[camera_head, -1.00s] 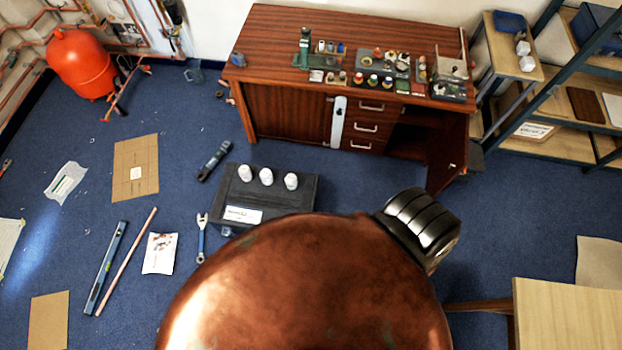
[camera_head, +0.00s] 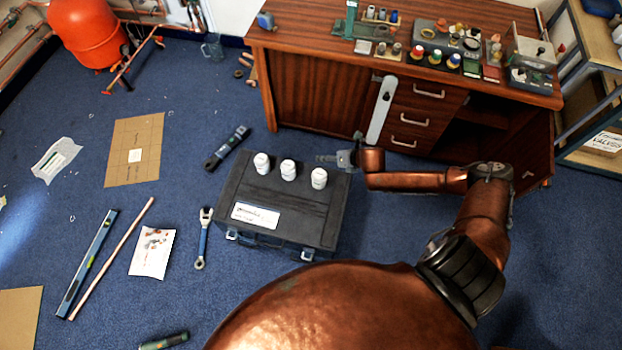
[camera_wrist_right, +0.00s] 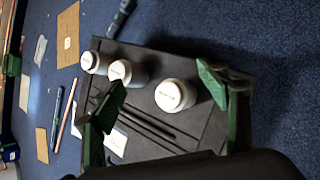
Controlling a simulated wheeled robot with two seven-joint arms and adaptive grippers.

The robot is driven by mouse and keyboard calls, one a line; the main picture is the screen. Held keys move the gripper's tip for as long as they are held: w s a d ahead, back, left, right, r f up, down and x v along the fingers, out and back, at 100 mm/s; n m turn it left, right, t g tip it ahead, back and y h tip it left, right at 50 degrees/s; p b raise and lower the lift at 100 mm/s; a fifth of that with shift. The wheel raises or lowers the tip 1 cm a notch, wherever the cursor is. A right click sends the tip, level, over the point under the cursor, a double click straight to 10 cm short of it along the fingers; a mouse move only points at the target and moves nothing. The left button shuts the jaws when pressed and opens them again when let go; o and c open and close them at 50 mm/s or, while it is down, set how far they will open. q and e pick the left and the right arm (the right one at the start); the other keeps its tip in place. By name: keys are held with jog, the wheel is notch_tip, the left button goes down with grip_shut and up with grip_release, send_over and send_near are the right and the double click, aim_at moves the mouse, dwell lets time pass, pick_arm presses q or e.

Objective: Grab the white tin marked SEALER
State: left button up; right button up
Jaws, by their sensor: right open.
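Three white tins stand upright in a row on a black case (camera_head: 290,215): a left tin (camera_head: 262,163), a middle tin (camera_head: 288,170) and a right tin (camera_head: 319,178). The lid markings are too small to read, so I cannot tell which is SEALER. My right gripper (camera_head: 340,158) is open and empty, just right of the right tin. In the right wrist view, its green fingers (camera_wrist_right: 160,82) appear on either side of the right tin (camera_wrist_right: 175,95); the middle tin (camera_wrist_right: 128,72) is partly behind the left finger. My left gripper is not in view.
A wooden cabinet (camera_head: 300,90) crowded with small items stands behind the case. An adjustable wrench (camera_head: 202,238) lies left of the case, and a dark tool (camera_head: 227,147) lies behind it. Blue carpet (camera_head: 560,240) is clear at the right.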

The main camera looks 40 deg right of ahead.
aim_at(320, 174)
jog(key=a+f+n+b, duration=0.1)
jog(key=f+n+b, duration=0.1)
jog(key=b, duration=0.1)
jog(key=a+f+n+g+b, duration=0.1)
jog(key=f+n+b, duration=0.1)
jog(key=n+b, duration=0.1)
jog(key=s+a+f+n+b, duration=0.1)
jog(key=f+n+b, duration=0.2)
jog(key=shift+s+g, duration=0.1)
jog(key=shift+g, duration=0.2)
jog(key=b+x, duration=0.2)
jog(key=x, duration=0.1)
jog(key=a+b+x, duration=0.1)
jog(key=shift+s+f, duration=0.15)
jog(key=shift+f, duration=0.15)
jog(key=shift+w+f, duration=0.1)
jog(key=shift+w, duration=0.1)
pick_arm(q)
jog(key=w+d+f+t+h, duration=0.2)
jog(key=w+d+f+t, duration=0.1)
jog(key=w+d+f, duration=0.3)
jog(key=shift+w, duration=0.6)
pick_arm(e)
jog(key=shift+c, duration=0.6)
jog(key=c, duration=1.4)
